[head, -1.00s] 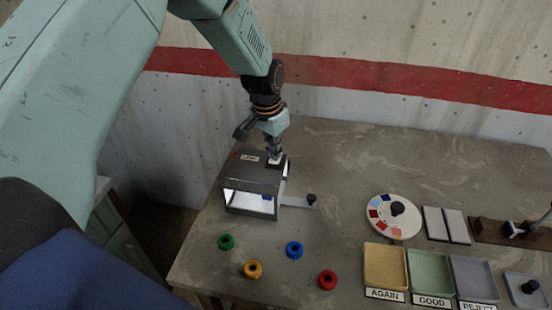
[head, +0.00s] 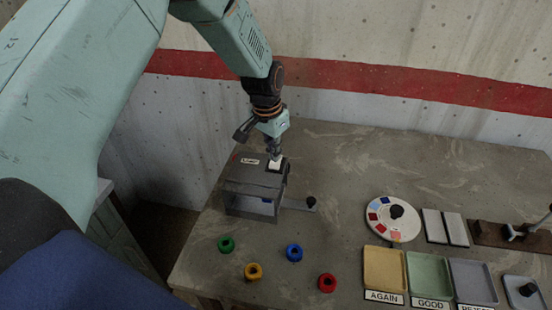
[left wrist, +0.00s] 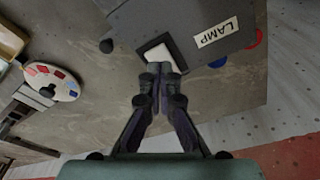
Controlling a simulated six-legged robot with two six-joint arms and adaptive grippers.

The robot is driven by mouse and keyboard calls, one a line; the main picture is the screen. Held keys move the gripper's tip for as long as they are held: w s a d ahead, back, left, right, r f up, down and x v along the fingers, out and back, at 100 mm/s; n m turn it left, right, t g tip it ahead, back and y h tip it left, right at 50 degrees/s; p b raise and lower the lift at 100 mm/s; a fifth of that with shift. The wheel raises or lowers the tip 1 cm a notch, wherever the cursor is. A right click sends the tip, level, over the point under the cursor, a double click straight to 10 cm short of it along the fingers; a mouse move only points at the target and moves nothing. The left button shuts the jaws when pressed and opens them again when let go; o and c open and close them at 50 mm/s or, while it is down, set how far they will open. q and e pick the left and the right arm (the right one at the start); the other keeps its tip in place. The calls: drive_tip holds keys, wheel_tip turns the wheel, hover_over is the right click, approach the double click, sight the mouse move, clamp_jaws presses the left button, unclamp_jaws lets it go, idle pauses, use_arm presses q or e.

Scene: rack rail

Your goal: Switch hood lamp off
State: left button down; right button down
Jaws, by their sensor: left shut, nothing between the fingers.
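The hood (head: 252,187) is a dark grey box on the table's left part, with an open front whose inside is now dim. A LAMP label (left wrist: 216,33) and a white rocker switch (head: 274,164) are on its top. My left gripper (head: 274,153) is shut and empty, pointing down right at the switch. In the left wrist view its fingertips (left wrist: 159,70) overlap the edge of the switch (left wrist: 160,53); I cannot tell whether they touch it. A blue thing (head: 266,201) shows inside the hood. My right gripper is not in view.
A slide with a black knob (head: 311,203) sticks out on the hood's right. A colour wheel (head: 384,227) and labelled trays (head: 384,270) stand to the right.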

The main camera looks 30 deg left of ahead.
sight(275, 164)
use_arm(q)
wheel_tip(275, 164, up, 2)
drive_tip(key=shift+s+r+p, duration=0.1)
drive_tip(key=shift+r+p, duration=0.05)
drive_tip(key=shift+p, duration=0.65)
drive_tip(key=shift+r+p, duration=0.95)
drive_tip(key=shift+r, duration=0.1)
drive_tip(key=shift+r+p, duration=0.5)
drive_tip(key=shift+r, duration=0.15)
drive_tip(key=shift+f, duration=0.1)
